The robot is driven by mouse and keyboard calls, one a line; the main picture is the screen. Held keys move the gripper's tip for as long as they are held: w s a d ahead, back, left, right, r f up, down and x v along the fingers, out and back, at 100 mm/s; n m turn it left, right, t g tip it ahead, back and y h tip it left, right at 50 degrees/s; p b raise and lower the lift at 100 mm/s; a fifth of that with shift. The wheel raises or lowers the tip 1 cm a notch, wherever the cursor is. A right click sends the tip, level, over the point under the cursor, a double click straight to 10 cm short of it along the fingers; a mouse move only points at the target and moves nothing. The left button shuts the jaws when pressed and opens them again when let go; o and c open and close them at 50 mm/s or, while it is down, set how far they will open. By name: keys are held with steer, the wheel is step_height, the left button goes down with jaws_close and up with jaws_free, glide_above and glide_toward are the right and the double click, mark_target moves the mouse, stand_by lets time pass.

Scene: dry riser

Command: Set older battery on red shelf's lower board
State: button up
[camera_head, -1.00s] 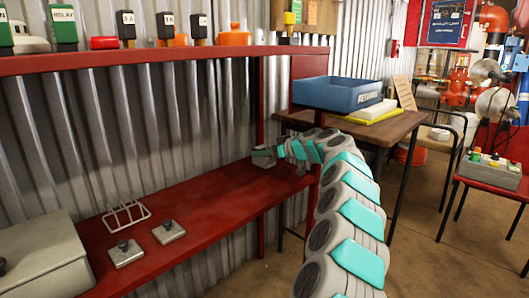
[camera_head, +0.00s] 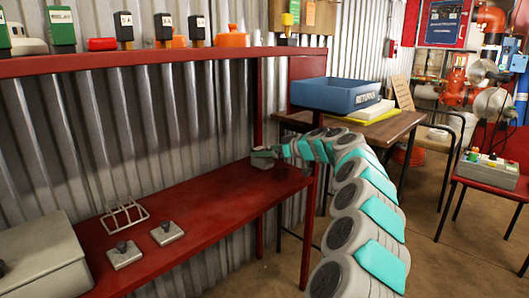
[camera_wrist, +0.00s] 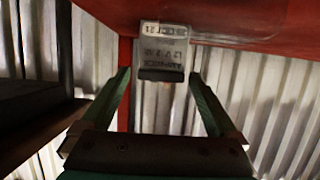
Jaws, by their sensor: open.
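A grey battery (camera_wrist: 163,45) with upside-down printing and a dark end strip is in the upper middle of the wrist view, against the red lower board (camera_wrist: 240,15), which shows at the top of that picture. My gripper (camera_wrist: 160,78) is open. Its green fingers stand on either side of the battery's dark end, with gaps between. In the head view my gripper (camera_head: 272,153) is low over the far right end of the red shelf's lower board (camera_head: 200,205). A small grey shape shows there, too small to tell battery from gripper. The date print is not clearly readable.
The red upper board (camera_head: 150,62) carries several labelled blocks. A wire rack (camera_head: 124,215), two grey plates with knobs (camera_head: 167,232) and a grey box (camera_head: 40,265) are on the lower board. A blue returns tray (camera_head: 340,95) stands on a table at right. The lower board's middle is clear.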

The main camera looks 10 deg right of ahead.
steer(key=v, duration=0.9)
